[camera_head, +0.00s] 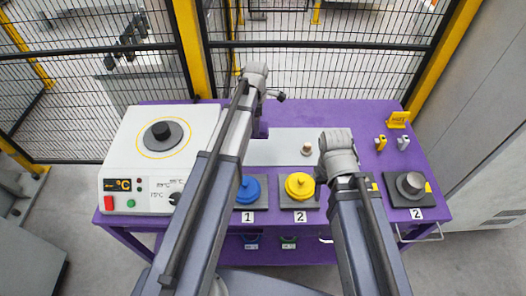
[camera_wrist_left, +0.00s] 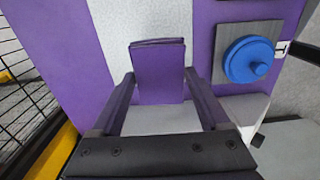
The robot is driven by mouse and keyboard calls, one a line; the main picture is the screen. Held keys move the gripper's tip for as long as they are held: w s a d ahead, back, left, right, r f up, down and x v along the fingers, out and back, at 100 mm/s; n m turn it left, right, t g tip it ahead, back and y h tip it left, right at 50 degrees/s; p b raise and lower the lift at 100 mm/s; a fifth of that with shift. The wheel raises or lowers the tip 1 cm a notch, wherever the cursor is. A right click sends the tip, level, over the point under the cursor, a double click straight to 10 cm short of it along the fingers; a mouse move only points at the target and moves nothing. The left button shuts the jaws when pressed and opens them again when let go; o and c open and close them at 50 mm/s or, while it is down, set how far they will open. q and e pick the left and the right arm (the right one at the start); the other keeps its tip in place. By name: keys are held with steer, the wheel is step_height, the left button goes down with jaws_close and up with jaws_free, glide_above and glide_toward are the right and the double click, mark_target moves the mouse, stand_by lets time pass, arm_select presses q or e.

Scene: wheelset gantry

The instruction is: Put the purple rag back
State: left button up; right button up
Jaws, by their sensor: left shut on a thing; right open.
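The purple rag (camera_wrist_left: 158,64) is a small folded piece, upright between the two fingers of my left gripper (camera_wrist_left: 159,77) in the left wrist view. The gripper is shut on it. In the head view the rag (camera_head: 262,129) shows as a small purple patch beside my left arm, over the pale strip (camera_head: 283,149) of the purple table. My left gripper (camera_head: 264,108) is partly hidden there by its own arm. My right gripper (camera_head: 320,174) is over the right part of the table, by the yellow knob, mostly hidden by its wrist; it holds nothing visible.
A white heater (camera_head: 122,180) with a round black plate stands at left. A blue knob (camera_head: 248,190), a yellow knob (camera_head: 299,186) and a grey weight (camera_head: 411,184) sit on dark plates. Small pegs (camera_head: 380,142) and a yellow sign (camera_head: 398,120) stand back right. A fence runs behind.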

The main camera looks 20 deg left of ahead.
mark_target(265, 122)
arm_select(q)
steer(key=shift+w+d+f+b, duration=0.15)
steer(key=shift+w+d+f, duration=0.25)
steer(key=shift+w, duration=0.2)
steer(key=shift+w+d+f+b, duration=0.15)
steer(key=shift+w+d+f, duration=0.1)
steer(key=shift+w+d, duration=0.4)
steer(key=shift+w, duration=0.05)
step_height(265, 122, down, 10)
steer(key=b, duration=1)
steer(key=shift+f, duration=0.1)
arm_select(e)
step_height(265, 122, down, 12)
steer(key=shift+r, duration=0.4)
arm_select(q)
steer(key=o, duration=1.1)
steer(key=shift+c, duration=0.2)
